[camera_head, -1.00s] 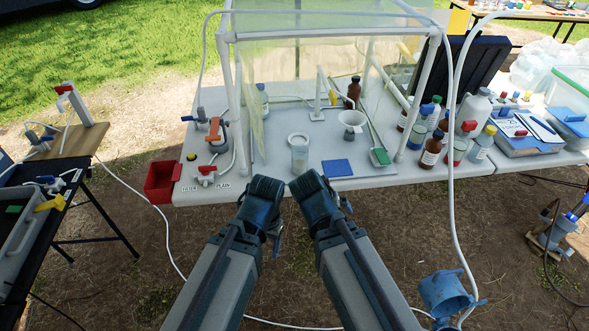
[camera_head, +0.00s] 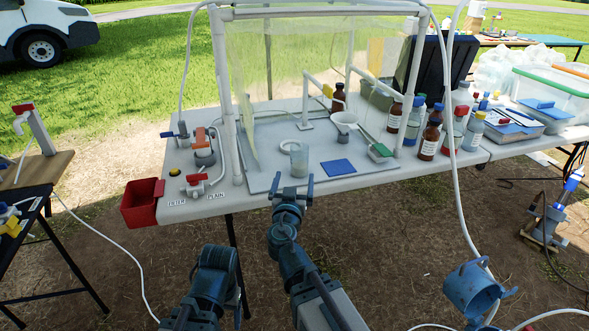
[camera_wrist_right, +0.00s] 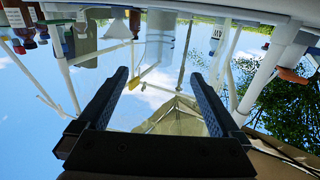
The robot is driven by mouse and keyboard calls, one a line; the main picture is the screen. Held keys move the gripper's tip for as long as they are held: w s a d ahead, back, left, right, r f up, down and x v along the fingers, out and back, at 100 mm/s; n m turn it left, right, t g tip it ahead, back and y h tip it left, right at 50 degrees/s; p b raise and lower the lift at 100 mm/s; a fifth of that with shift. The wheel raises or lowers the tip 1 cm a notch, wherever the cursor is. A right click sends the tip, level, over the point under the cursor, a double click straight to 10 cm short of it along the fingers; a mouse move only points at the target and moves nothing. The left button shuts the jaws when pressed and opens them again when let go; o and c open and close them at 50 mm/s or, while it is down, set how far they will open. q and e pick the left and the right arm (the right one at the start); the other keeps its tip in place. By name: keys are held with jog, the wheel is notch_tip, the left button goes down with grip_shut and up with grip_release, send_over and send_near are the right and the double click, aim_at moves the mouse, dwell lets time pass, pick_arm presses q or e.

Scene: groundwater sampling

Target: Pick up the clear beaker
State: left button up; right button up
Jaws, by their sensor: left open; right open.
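The clear beaker (camera_head: 299,160) stands upright on the white work table, near the front edge of the frame enclosure. My right gripper (camera_head: 291,188) is open and empty just in front of it, with the jaws pointing toward it. In the right wrist view, which looks upside down, the beaker (camera_wrist_right: 160,38) is at the top middle, beyond and between the open fingertips (camera_wrist_right: 158,75). My left gripper (camera_head: 214,258) is lower left, over the ground in front of the table and apart from the beaker; its fingertips are hard to make out.
A blue square pad (camera_head: 338,167) lies right of the beaker. A white funnel (camera_head: 345,121) and several bottles stand further right. A red bin (camera_head: 142,202) hangs at the table's left end. A white frame post (camera_head: 226,95) and clear sheeting rise left of the beaker.

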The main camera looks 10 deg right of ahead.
aim_at(299, 159)
jog(key=x, duration=1.4)
jog(key=shift+s, duration=0.1)
jog(key=shift+c, duration=0.2)
jog(key=c, duration=1.4)
